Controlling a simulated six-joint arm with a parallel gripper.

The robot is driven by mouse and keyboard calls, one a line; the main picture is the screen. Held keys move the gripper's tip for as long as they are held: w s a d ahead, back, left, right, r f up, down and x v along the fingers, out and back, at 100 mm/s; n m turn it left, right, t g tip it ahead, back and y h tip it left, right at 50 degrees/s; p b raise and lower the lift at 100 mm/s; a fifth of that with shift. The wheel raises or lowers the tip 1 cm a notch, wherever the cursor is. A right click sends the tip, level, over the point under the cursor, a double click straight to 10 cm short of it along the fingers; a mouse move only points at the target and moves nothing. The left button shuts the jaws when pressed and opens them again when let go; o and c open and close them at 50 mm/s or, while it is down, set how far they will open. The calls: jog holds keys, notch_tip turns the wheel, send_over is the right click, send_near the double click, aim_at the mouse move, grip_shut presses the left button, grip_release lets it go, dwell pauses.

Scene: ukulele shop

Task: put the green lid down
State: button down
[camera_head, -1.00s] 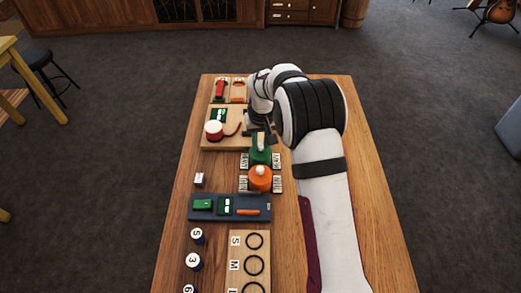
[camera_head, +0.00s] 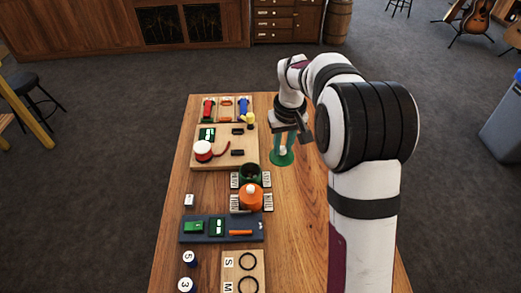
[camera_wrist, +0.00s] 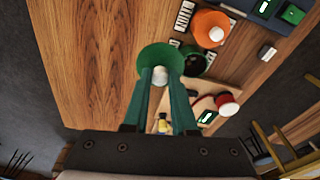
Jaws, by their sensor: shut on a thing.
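The green lid (camera_head: 283,159) is a round disc with a pale knob (camera_wrist: 160,76). My gripper (camera_head: 285,144) is shut on the knob and points down, with the lid level below its fingers. The lid is over bare table to the right of the pots; I cannot tell whether it touches the wood. The wrist view shows the green disc (camera_wrist: 158,56) between and beyond my fingers. The green pot (camera_head: 250,175) stands open with a dark inside. The orange pot (camera_head: 251,199) in front of it wears its orange lid with a pale knob.
The wooden table (camera_head: 310,220) is clear to the right of the pots. White labelled tiles flank both pots. A wooden board (camera_head: 225,163) with a red-and-white round thing lies behind left. A dark blue tray (camera_head: 190,237) lies nearer me.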

jog(key=shift+s+d+r, duration=0.3)
jog(key=shift+d+r, duration=0.3)
jog(key=shift+d, duration=0.25)
jog(key=w+a+f+n, duration=0.1)
jog(key=a+f, duration=0.2)
jog(key=a, duration=0.5)
jog(key=w+a+f+n, duration=0.1)
jog(key=a+f, duration=0.3)
jog(key=a, duration=0.4)
jog(key=w+a+f+n, duration=0.2)
jog(key=a+f, duration=0.2)
jog(key=a, duration=0.3)
jog(key=shift+a+n+y, duration=0.3)
jog(key=shift+a, duration=0.1)
jog(key=shift+a+f, duration=0.2)
jog(key=shift+f, duration=1.9)
jog(key=shift+f, duration=0.1)
jog(key=c, duration=0.7)
grip_release()
